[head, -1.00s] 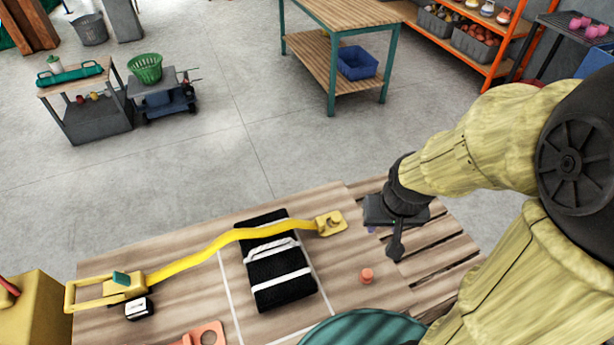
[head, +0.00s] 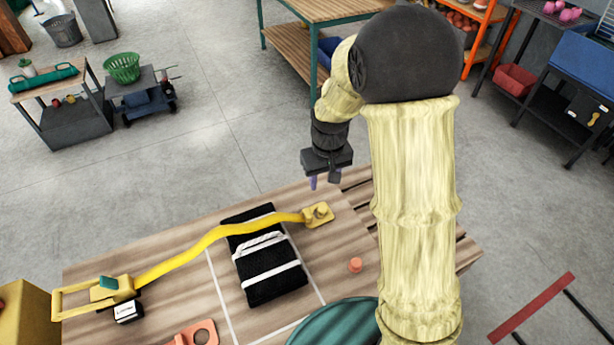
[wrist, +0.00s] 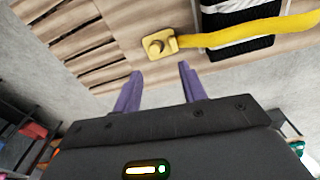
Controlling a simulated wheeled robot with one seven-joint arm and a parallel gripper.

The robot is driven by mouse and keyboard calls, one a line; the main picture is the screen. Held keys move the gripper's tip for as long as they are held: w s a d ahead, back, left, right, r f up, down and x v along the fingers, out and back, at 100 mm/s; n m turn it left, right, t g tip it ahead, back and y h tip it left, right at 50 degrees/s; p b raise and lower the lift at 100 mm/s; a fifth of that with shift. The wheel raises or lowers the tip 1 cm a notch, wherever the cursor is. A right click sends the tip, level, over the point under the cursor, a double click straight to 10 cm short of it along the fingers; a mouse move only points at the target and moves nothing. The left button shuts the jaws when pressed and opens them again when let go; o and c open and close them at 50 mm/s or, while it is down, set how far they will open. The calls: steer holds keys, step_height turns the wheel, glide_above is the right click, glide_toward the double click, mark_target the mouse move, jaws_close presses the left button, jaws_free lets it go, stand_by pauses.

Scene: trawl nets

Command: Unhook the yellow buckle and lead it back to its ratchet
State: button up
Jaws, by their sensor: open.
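The yellow buckle (head: 318,214) lies at the right end of a yellow strap (head: 205,240) on the wooden board; a round peg stands up in its opening. In the wrist view the buckle (wrist: 160,44) is ahead of my fingertips, apart from them. The strap crosses over a black folded bundle with white bands (head: 262,262) and runs left to the yellow ratchet (head: 110,290), which has a green tab. My gripper (head: 322,184) is above and beyond the buckle in the head view, its purple fingers (wrist: 160,80) apart and empty.
A small orange peg (head: 355,265) stands on the board right of the bundle. An orange bracket (head: 197,333) and a dark green round object (head: 335,325) are at the front. A yellow box (head: 28,312) is at the left. Slatted wood lies right of the buckle.

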steer(key=n, duration=0.1)
glide_above(307, 213)
step_height(307, 213, down, 4)
steer(key=shift+r+g, duration=0.2)
steer(key=shift+g, duration=0.1)
steer(key=shift+f, duration=0.1)
step_height(307, 213, down, 17)
steer(key=shift+f+p, duration=0.1)
steer(key=shift+p, duration=1.1)
steer(key=shift+c, duration=0.2)
jaws_close()
